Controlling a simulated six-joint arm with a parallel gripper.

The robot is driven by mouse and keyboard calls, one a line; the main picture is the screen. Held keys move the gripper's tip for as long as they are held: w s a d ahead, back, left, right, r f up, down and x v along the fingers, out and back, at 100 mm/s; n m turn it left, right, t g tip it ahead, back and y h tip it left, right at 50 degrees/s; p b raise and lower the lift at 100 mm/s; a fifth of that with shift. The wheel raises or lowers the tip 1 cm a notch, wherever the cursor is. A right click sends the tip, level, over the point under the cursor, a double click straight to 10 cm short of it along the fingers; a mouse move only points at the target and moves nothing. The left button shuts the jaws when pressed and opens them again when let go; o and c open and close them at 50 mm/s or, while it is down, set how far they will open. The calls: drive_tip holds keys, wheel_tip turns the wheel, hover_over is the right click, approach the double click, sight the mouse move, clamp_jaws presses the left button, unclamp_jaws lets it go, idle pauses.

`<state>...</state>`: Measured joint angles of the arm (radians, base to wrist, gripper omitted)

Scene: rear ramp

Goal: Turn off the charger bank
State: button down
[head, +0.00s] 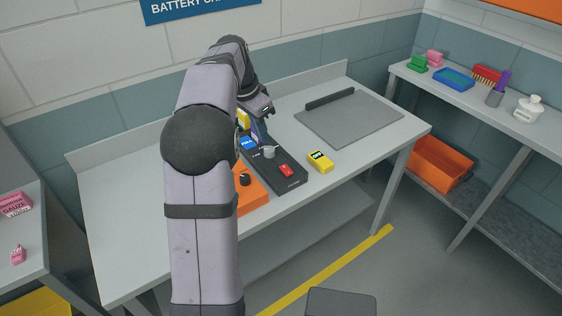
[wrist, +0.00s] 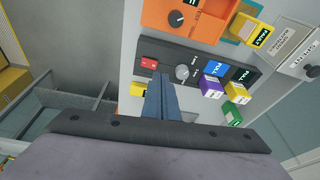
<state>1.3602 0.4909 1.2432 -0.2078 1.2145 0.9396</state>
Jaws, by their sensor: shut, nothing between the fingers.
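A long dark charger panel (head: 293,182) lies on the bench. It carries a red switch (head: 286,170), a round grey knob (head: 269,152) and a blue battery marked FULL at its far end; the red switch (wrist: 149,63), grey knob (wrist: 182,73) and blue battery (wrist: 216,69) also show in the wrist view. An orange unit (wrist: 205,25) with a black knob (wrist: 176,18) sits beside the panel. My gripper (wrist: 159,78) is shut and empty, its tips by the panel edge near the red switch and grey knob in the wrist view. I cannot tell whether it touches.
Purple (wrist: 211,87), yellow (wrist: 237,92) and green (wrist: 232,113) batteries stand close to the panel's end. A yellow battery (head: 320,161) lies right of the panel. A grey mat (head: 350,118) lies at the bench's right. My arm hides part of the bench.

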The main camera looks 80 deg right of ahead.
drive_tip(key=s, duration=0.2)
drive_tip(key=s+d+m, duration=0.1)
drive_tip(key=shift+s+d+r, duration=0.1)
drive_tip(key=shift+s+r, duration=0.05)
drive_tip(key=shift+r, duration=0.1)
drive_tip(key=shift+f, duration=0.1)
drive_tip(key=p, duration=0.3)
hover_over(284, 167)
drive_tip(key=a, duration=0.1)
drive_tip(key=f, duration=1.2)
drive_tip(key=shift+w+a, duration=0.15)
drive_tip(key=shift+w, duration=0.15)
drive_tip(key=shift+f, duration=0.7)
